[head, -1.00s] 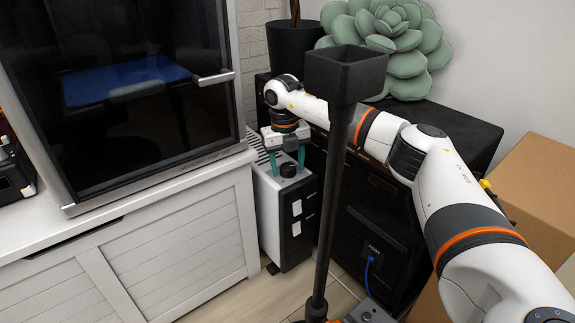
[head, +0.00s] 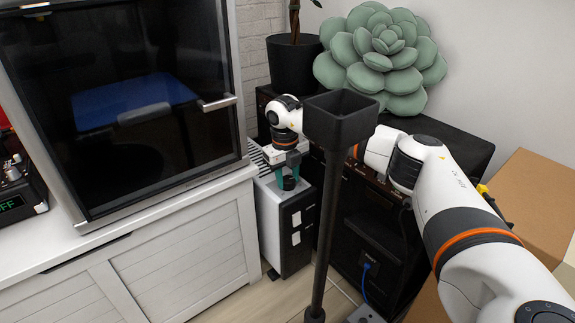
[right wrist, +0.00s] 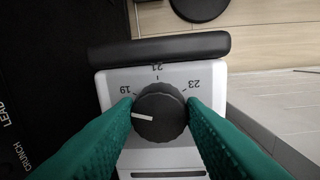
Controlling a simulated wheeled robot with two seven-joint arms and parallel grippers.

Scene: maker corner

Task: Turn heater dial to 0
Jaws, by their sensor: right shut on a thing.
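The heater (head: 272,228) is a white and black box standing on the floor between the white cabinet and the black shelf unit. Its round black dial (head: 289,183) is on the top. In the right wrist view the dial (right wrist: 160,118) fills the space between my teal fingers, and its white pointer line points left, just past the 19 mark. The marks 19, 21 and 23 show around its far side; no 0 is visible. My right gripper (head: 288,176) is shut on the dial from above, one finger on each side. My left gripper is out of view.
A white cabinet (head: 190,245) with a large dark-glass machine (head: 150,110) stands close to the left of the heater. A black shelf unit (head: 352,240) with a blue cable stands close on the right. A cardboard box (head: 540,205) is at far right.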

